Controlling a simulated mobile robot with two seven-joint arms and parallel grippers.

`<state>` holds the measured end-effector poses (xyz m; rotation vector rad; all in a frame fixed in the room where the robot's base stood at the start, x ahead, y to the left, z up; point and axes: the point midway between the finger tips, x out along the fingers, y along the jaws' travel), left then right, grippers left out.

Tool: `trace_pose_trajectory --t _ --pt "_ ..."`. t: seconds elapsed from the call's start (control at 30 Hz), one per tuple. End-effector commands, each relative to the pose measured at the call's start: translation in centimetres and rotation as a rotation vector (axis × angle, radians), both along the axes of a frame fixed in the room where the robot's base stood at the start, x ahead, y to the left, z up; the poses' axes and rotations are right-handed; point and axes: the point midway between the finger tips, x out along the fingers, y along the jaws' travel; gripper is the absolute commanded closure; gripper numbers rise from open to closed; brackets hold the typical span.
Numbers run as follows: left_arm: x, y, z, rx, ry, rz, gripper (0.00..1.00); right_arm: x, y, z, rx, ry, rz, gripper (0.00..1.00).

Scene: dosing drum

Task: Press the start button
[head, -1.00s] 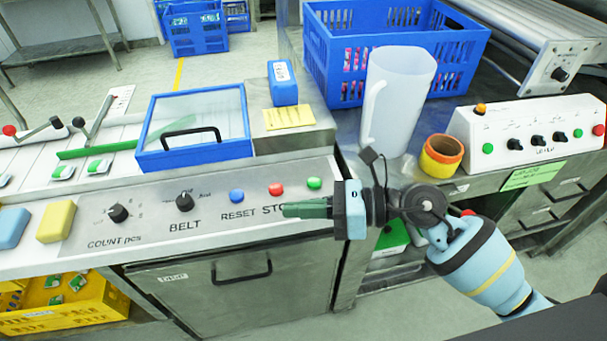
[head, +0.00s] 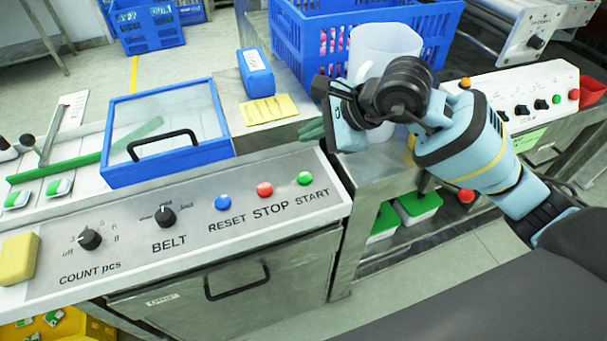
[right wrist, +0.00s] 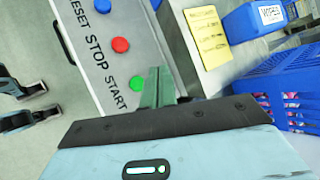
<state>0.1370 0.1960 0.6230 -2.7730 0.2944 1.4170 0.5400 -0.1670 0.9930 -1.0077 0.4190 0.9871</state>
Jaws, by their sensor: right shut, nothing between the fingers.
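The green START button (head: 305,178) sits at the right end of the control panel (head: 130,254), beside the red STOP button (head: 264,189) and the blue RESET button (head: 223,202). My right gripper (head: 312,131) is shut and empty. In the head view its green fingers show just above and behind the START button, apart from it in the picture. In the right wrist view the shut fingers (right wrist: 156,88) point toward the panel, close beside the green START button (right wrist: 137,83). I cannot see contact. My left gripper is not in view.
A blue-framed clear lid (head: 165,130), a blue box (head: 256,73) and a yellow note (head: 269,109) are behind the panel. A blue crate (head: 300,40) and a white jug (head: 383,42) stand behind my right arm. A second control box (head: 525,98) is at right.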

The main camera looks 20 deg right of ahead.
Motion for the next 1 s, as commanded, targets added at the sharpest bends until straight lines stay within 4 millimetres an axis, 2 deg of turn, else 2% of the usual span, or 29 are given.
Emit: trace_pose_trajectory --t 0.17,0.37,0.63,1.0 --pt "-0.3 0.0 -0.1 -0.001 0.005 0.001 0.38 0.0 0.0 -0.2 0.003 0.001 0.000 1.00" --pt "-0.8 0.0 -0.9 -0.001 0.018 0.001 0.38 0.0 0.1 -1.5 0.003 0.006 0.001 1.00" --pt "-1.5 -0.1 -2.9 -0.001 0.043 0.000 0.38 -0.1 0.1 -4.7 0.003 0.009 0.002 1.00" --pt "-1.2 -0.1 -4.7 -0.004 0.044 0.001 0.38 -0.1 0.1 -8.6 0.003 0.005 0.001 1.00"
